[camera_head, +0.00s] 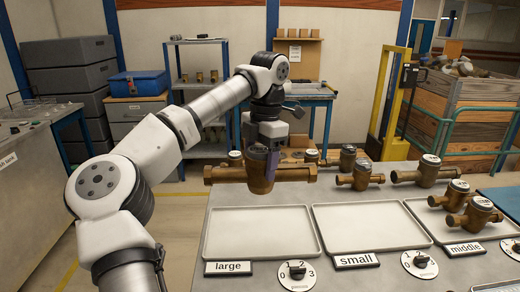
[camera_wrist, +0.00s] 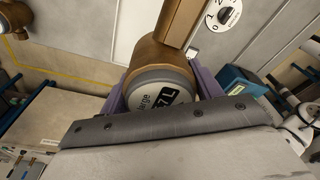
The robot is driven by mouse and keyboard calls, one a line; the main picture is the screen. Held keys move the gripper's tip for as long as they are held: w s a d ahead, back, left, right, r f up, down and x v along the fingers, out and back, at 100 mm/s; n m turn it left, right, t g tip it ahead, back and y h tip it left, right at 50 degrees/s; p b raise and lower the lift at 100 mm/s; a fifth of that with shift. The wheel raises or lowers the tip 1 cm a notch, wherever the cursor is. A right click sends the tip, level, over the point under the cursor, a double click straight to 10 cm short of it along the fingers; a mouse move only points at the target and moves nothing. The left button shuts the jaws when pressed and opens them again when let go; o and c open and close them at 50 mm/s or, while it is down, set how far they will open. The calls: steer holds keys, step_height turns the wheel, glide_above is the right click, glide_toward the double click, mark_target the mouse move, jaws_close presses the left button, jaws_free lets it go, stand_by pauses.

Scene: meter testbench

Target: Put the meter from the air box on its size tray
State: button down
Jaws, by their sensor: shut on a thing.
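My gripper (camera_head: 262,150) is shut on a bronze meter (camera_head: 262,175) with pipe stubs on both sides. It holds the meter up behind the back edge of the large tray, apart from it. In the wrist view, the purple fingers (camera_wrist: 160,92) are on both sides of the meter's round cap (camera_wrist: 160,97), which reads "large". The tray labelled "large" (camera_head: 262,255) is empty at the left front of the bench. The tray labelled "small" (camera_head: 370,242) is empty beside it. The tray labelled "middle" (camera_head: 425,218) holds two meters (camera_head: 480,215). I cannot make out which container is the air box.
Several other meters (camera_head: 360,176) stand on the bench behind the trays, one large one (camera_head: 427,172) at the right. Dial plates (camera_head: 297,274) lie along the front. A yellow post (camera_head: 380,100) and a wooden crate (camera_head: 460,110) stand behind.

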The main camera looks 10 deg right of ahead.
step_height(320, 180, down, 14)
steer(key=shift+r+p, duration=0.25)
steer(key=shift+p, duration=0.8)
steer(key=shift+f, duration=0.15)
steer(key=shift+c, duration=1.5)
jaws_free()
steer(key=shift+s, duration=0.1)
steer(key=r, duration=0.4)
steer(key=d+r+b, duration=0.1)
steer(key=r, duration=0.7)
steer(key=shift+w+d+r+b, duration=0.1)
steer(key=shift+w+d+b, duration=0.05)
steer(key=shift+w+b, duration=0.2)
